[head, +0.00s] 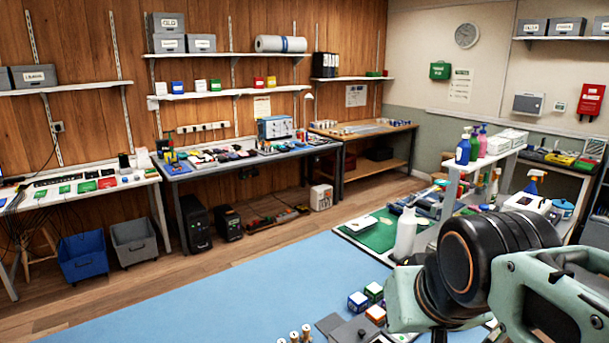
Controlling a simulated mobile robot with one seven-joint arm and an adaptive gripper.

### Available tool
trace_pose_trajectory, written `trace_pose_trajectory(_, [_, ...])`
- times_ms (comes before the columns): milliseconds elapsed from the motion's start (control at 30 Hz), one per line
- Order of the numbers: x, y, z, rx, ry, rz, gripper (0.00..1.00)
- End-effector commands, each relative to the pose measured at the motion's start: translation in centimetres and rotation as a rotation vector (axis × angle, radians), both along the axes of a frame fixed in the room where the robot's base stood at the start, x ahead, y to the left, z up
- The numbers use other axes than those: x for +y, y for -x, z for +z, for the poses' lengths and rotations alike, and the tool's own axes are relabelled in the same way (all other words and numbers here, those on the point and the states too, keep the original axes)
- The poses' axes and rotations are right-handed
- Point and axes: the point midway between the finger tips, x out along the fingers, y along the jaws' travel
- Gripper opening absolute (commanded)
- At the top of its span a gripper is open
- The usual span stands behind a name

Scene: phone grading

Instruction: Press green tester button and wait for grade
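No green tester button can be made out in the head view. A blue-and-white boxy device (275,128) stands on the middle bench along the wood wall; I cannot tell whether it is the tester. Flat green and red pieces (85,187) lie on the white bench at the left, too small to identify. My arm's links fill the lower right corner. My gripper's fingertips do not show, and the arm hides part of the near blue surface.
A near blue surface (190,300) is mostly bare, with small boxes (358,301) and bottle-like items at its front. A green mat (378,232) and a white spray bottle (405,235) are by my arm. Blue (83,261) and grey bins (134,243) stand on the floor.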

Motion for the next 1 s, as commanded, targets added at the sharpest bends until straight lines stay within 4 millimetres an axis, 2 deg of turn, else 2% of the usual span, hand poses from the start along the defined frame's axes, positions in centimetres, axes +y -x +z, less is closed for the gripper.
trace_pose_trajectory(33, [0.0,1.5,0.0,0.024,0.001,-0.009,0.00])
trace_pose_trajectory(100, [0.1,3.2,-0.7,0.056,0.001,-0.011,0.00])
trace_pose_trajectory(233, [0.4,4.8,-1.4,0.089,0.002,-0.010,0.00])
trace_pose_trajectory(1000, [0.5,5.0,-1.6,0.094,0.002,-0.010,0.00])
